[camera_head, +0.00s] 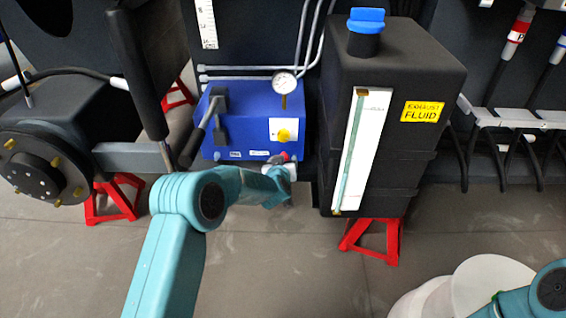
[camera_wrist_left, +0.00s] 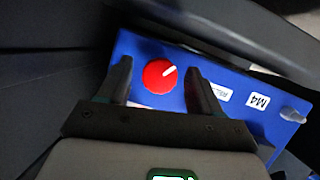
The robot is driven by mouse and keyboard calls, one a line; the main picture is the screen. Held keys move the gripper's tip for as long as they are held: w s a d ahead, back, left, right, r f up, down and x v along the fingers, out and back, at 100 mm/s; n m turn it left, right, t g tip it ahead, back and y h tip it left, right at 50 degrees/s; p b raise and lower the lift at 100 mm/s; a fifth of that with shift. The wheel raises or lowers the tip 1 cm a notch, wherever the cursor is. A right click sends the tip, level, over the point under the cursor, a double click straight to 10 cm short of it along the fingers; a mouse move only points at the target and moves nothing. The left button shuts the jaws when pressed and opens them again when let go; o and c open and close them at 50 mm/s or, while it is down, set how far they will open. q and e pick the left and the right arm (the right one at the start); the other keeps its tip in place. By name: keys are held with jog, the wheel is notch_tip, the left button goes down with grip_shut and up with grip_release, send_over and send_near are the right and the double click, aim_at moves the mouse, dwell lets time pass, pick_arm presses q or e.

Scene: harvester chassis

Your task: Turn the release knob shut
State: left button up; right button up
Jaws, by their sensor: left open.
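The release knob (camera_wrist_left: 160,77) is a round red knob with a white pointer line, on a blue panel (camera_wrist_left: 222,75) in the left wrist view. Its pointer line is aimed up and to the right. My left gripper (camera_wrist_left: 158,67) is open, one dark finger on each side of the knob, with gaps between. In the head view a bit of red (camera_head: 285,156) shows at the lower front of the blue pump box (camera_head: 240,130), where my left gripper (camera_head: 282,168) is; the wrist hides most of it. My right gripper is out of view.
The blue box carries a black lever (camera_head: 203,128), a gauge (camera_head: 285,83) and a yellow knob (camera_head: 285,135). A black exhaust fluid tank (camera_head: 420,150) stands close on the right. A wheel hub (camera_head: 38,175) and red stands (camera_head: 115,200) are left. The floor in front is open.

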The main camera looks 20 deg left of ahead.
pick_arm(q)
jog(key=c, duration=1.1)
jog(key=shift+o, duration=0.2)
